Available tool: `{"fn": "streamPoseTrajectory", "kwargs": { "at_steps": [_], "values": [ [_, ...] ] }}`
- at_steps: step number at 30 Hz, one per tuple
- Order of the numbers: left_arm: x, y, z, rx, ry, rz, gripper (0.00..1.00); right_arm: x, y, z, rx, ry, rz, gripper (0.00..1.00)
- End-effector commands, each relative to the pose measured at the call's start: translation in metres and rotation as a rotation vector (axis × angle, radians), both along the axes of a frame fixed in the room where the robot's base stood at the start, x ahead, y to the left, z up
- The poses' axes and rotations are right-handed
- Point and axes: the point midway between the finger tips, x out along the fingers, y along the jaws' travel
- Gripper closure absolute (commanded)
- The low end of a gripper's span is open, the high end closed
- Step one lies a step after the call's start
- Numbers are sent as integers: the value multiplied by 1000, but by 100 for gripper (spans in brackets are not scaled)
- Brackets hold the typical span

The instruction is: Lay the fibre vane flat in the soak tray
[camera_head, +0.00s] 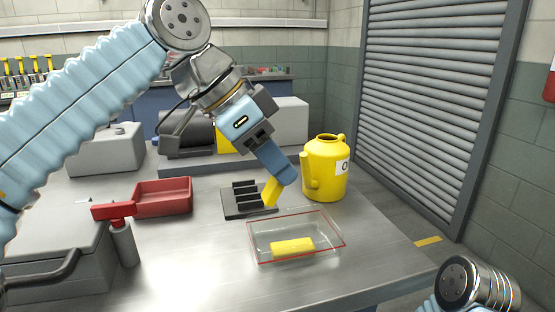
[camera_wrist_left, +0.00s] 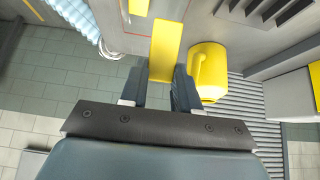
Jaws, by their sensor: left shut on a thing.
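My left gripper (camera_head: 281,177) is shut on a yellow fibre vane (camera_head: 271,192), which hangs tilted from the fingertips over the table. In the left wrist view the vane (camera_wrist_left: 165,48) stands out beyond the two fingers of my left gripper (camera_wrist_left: 166,92). The soak tray (camera_head: 336,228) is clear with a red rim and sits on the table, in front of and right of the held vane. Another yellow piece (camera_head: 292,246) lies flat in the tray near its front side. My right gripper is not in view.
A dark slotted rack (camera_head: 233,206) stands just left of the held vane. A yellow oil can (camera_head: 325,170) stands behind the tray. A red bin (camera_head: 164,198) and a red-topped grey post (camera_head: 124,245) are at left. The table in front of the tray is clear.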

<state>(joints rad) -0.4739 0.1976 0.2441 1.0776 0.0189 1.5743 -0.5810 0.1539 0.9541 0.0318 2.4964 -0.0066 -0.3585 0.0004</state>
Motion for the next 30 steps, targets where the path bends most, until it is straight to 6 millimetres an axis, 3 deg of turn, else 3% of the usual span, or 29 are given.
{"fn": "streamPoseTrajectory", "kwargs": {
  "at_steps": [15, 29, 30],
  "values": [
    [0, 0, -57, 0, 0, 0, 99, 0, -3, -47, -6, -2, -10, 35],
    [0, 0, -64, 0, 0, 0, 99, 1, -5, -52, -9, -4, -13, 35],
    [0, 0, -64, 0, 0, 0, 63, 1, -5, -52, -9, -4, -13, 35]
  ]
}}
